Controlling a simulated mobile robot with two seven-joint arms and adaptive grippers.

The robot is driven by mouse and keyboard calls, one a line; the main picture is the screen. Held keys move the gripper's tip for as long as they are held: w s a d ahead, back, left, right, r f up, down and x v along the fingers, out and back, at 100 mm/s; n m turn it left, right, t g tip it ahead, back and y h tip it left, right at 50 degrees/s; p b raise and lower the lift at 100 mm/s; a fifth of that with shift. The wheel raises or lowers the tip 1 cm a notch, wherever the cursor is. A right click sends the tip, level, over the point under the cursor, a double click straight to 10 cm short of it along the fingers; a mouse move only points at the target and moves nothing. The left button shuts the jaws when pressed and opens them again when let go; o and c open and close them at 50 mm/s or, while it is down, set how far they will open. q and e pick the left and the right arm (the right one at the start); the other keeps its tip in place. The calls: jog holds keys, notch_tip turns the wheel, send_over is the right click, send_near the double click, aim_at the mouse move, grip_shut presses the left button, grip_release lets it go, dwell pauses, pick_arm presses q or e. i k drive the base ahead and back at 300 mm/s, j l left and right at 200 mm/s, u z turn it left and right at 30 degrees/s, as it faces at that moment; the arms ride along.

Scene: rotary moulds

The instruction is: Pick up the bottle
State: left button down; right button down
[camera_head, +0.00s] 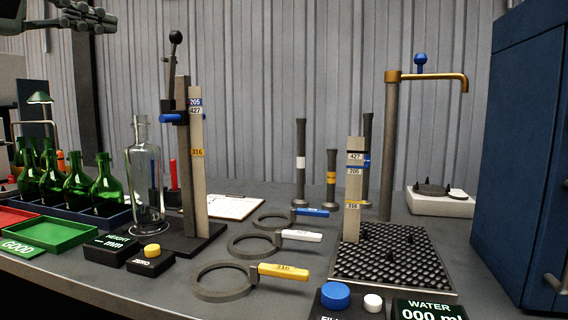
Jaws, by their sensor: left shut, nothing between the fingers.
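A clear glass bottle (147,185) stands upright on the dark base of a height gauge (197,170), left of its post. Several green bottles (78,186) stand in a dark blue crate (118,217) at the left. My left gripper (108,22) is at the top left corner, shut and empty, high above the green bottles and apart from every bottle. My right gripper is not in view.
A green tray (57,236) and two small boxes, marked height (115,249) and zero (150,260), lie in front. Ring gauges (224,281) lie mid-table. A tap (390,140) rises behind a drip grid (395,262). A blue cabinet (522,150) bounds the right.

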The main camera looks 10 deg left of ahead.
aim_at(143, 159)
jog(key=k+j, duration=0.25)
jog(key=k, duration=0.2)
jog(key=k+j, duration=0.25)
jog(key=k, duration=0.25)
